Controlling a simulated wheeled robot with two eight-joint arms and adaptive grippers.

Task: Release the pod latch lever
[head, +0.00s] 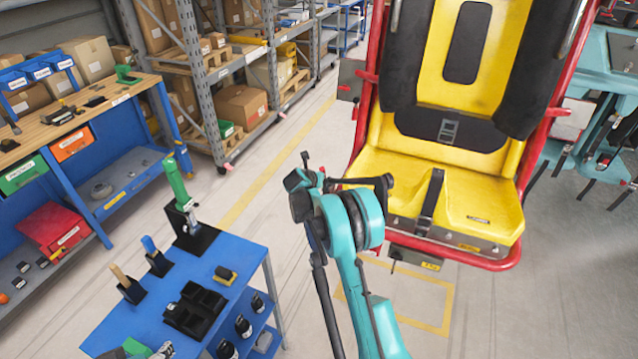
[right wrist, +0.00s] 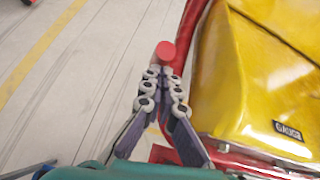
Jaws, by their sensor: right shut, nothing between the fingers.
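The ride pod has a yellow seat (head: 440,185) in a red tubular frame (head: 551,112); the seat also fills the right side of the right wrist view (right wrist: 255,75). In that view a round red knob (right wrist: 166,52) shows just beyond the fingertips of my right gripper (right wrist: 161,76), beside the red frame. The fingers are closed together and empty. I cannot tell whether they touch the knob or whether it belongs to the latch lever. In the head view my right arm stands in front of the seat's left front corner and its fingers are not clear.
A blue cart (head: 135,318) with tool holders stands at lower left. A workbench (head: 75,118) and box shelves (head: 215,85) are behind it. Teal machinery (head: 610,110) stands right of the pod. The floor between cart and pod is clear apart from my arm.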

